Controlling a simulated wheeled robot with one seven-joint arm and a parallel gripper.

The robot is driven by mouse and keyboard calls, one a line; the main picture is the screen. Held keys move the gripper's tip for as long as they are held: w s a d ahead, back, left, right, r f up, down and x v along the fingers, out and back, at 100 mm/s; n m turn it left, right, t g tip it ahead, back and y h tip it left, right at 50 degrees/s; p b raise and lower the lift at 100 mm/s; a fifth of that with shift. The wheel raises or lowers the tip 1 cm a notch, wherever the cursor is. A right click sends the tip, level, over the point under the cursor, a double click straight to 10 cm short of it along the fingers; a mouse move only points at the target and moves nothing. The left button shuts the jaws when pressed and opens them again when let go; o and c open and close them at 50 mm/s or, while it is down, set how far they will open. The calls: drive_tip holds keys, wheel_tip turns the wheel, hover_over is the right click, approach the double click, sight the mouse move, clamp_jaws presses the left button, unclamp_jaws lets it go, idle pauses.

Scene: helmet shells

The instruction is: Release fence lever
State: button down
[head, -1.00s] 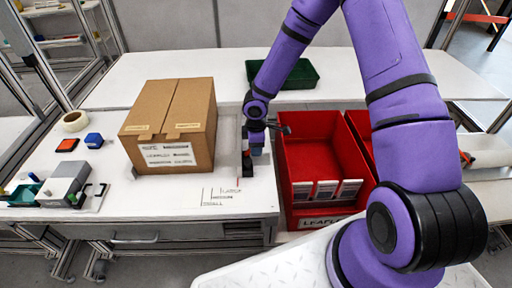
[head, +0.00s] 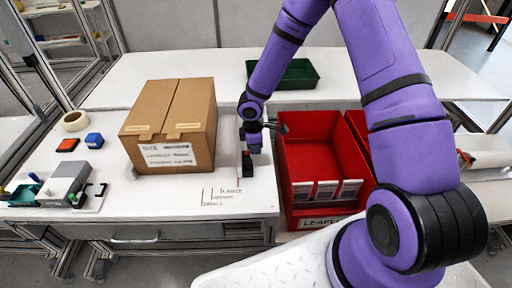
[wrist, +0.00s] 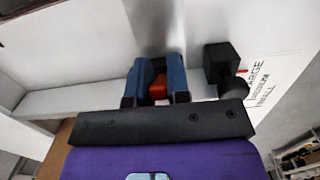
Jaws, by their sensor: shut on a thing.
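My gripper (head: 254,146) points down at the right end of the white table, just right of the cardboard box. In the wrist view its two blue fingers (wrist: 157,84) are shut on a small red-orange piece, which I take to be the fence lever (wrist: 158,88); only a bit of it shows between them. A black block with a round knob (wrist: 220,64) sits just right of the fingers. In the head view a black upright part (head: 247,165) stands beside the fingertips, and the lever is hidden there.
The cardboard box (head: 170,125) stands close on the left. A red bin (head: 322,150) with white-labelled packs is close on the right. A green tray (head: 290,74) lies behind. Size markings (head: 222,196) are printed on the clear table front.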

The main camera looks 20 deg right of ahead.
drive_tip(key=shift+w+a+r+g+h, duration=0.15)
drive_tip(key=shift+a+g+h, duration=0.1)
drive_tip(key=shift+h, duration=0.5)
drive_tip(key=shift+w+a+r+g+h, duration=0.1)
drive_tip(key=shift+a+r+g+h, duration=0.15)
drive_tip(key=shift+h, duration=0.55)
drive_tip(key=shift+w+a+r+g+h, duration=0.1)
drive_tip(key=shift+a+g+h, duration=0.2)
drive_tip(key=shift+h, duration=0.45)
drive_tip(key=c, duration=1.1)
unclamp_jaws()
drive_tip(key=v, duration=1.1)
drive_tip(key=shift+a+f, duration=0.1)
